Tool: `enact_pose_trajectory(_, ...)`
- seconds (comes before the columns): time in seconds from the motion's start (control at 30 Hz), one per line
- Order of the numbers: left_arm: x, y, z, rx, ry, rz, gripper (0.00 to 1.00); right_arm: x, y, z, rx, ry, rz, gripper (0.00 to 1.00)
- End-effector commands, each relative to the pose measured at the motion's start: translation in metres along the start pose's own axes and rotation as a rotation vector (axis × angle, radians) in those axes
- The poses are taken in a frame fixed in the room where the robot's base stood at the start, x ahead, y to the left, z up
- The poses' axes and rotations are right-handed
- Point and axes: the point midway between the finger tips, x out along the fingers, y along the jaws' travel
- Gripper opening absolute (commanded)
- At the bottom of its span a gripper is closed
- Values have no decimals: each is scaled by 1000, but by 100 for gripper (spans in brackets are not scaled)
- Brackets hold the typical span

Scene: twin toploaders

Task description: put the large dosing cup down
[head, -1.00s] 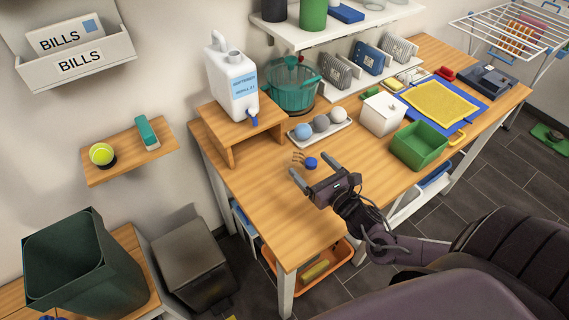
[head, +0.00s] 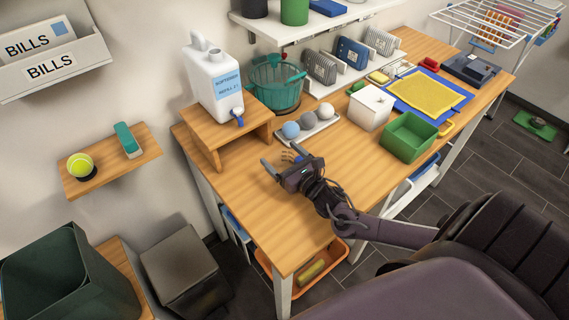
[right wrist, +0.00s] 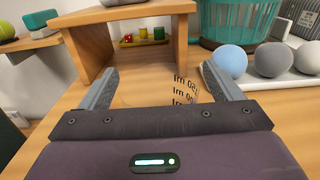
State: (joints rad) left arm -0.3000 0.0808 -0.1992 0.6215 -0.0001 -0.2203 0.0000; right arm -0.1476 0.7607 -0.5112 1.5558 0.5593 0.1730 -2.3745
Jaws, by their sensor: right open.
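The large dosing cup is see-through; its dark ml markings (right wrist: 184,90) show between my fingers in the right wrist view, nearer the finger on the right. In the head view the markings (head: 287,154) show low over the wooden table, and the rest of the cup is hard to make out. My right gripper (head: 281,155) is open, low over the table, its fingers apart on either side of the cup; it also shows in the right wrist view (right wrist: 160,72). I cannot tell whether a finger touches the cup. My left gripper is not in view.
A wooden riser (head: 205,136) with a white softener jug (head: 214,82) stands beyond the gripper. A white tray (head: 322,130) with three balls, a white box (head: 370,107) and a green bin (head: 409,137) stand to the right. The table's front left is clear.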

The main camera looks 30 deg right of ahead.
Motion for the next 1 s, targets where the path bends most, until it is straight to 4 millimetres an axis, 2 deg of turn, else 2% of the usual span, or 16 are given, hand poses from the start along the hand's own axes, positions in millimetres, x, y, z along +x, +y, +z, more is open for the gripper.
enact_pose_trajectory(0.1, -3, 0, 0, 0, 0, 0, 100, 9, 0, 0, 1, 0, 0, 86)
enact_pose_trajectory(0.33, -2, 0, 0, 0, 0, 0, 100, 10, 1, -1, 0, 2, 1, 86)
enact_pose_trajectory(0.7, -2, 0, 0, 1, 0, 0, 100, 10, 0, -1, 0, 1, 1, 38)
enact_pose_trajectory(0.77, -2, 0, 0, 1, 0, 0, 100, 10, 0, -1, 0, 1, 1, 35)
enact_pose_trajectory(1.0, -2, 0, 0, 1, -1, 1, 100, 10, 0, 2, 0, 0, 1, 34)
